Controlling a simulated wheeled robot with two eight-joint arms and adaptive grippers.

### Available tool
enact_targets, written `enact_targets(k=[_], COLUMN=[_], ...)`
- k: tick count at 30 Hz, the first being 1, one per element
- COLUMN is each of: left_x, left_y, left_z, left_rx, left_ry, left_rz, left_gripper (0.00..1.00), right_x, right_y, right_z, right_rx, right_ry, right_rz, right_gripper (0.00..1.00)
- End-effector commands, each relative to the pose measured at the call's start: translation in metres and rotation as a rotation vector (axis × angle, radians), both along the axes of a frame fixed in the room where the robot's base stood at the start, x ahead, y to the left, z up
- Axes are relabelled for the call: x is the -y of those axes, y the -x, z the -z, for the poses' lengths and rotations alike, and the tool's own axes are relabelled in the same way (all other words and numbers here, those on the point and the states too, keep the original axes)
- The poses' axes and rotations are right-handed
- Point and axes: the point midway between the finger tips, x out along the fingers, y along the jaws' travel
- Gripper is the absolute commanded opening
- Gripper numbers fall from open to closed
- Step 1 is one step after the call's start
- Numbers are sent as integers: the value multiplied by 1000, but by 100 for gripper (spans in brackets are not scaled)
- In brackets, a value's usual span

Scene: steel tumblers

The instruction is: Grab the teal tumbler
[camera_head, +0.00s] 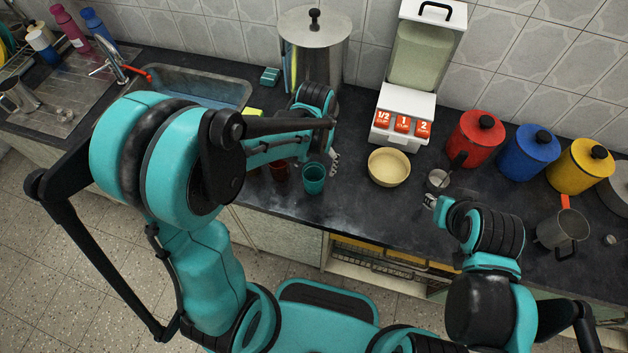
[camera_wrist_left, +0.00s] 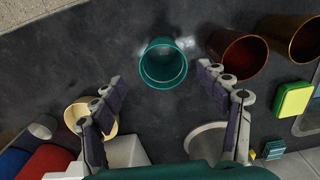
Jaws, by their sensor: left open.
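The teal tumbler (camera_head: 314,180) stands upright on the dark counter. In the left wrist view the teal tumbler (camera_wrist_left: 163,66) shows its open mouth, just beyond and between my fingertips. My left gripper (camera_head: 334,160) is above the counter close to the tumbler, partly hidden by its own arm. In the left wrist view my left gripper (camera_wrist_left: 160,76) has its fingers wide apart with nothing held. My right gripper (camera_head: 431,202) is at the counter's front, right of the cream bowl; its fingers are too small to judge.
A dark red tumbler (camera_wrist_left: 238,56) and a brown tumbler (camera_wrist_left: 292,38) stand beside the teal one. A cream bowl (camera_head: 389,168) is to its right. A steel pot (camera_head: 314,48) and a dispenser (camera_head: 403,128) stand behind. Red (camera_head: 475,140), blue and yellow canisters line the right.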

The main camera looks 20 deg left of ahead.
Motion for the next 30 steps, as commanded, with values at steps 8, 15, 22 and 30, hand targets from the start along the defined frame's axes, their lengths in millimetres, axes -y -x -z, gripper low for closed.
enact_targets(k=[8, 15, 22, 30], left_x=[-3, -3, -3, -3], left_y=[-5, -5, -4, -4], left_z=[37, 55, 54, 54], left_rx=[1, 2, 2, 2], left_ry=[0, 0, 0, 0], left_rz=[0, 1, 0, 0], left_gripper=[75, 75, 48, 19], right_x=[0, 0, 0, 0], right_y=[0, 0, 0, 0], right_z=[19, 24, 23, 23], right_rx=[0, 0, 0, 0], right_ry=[0, 0, 0, 0], right_rz=[0, 0, 0, 0], right_gripper=[32, 32, 32, 32])
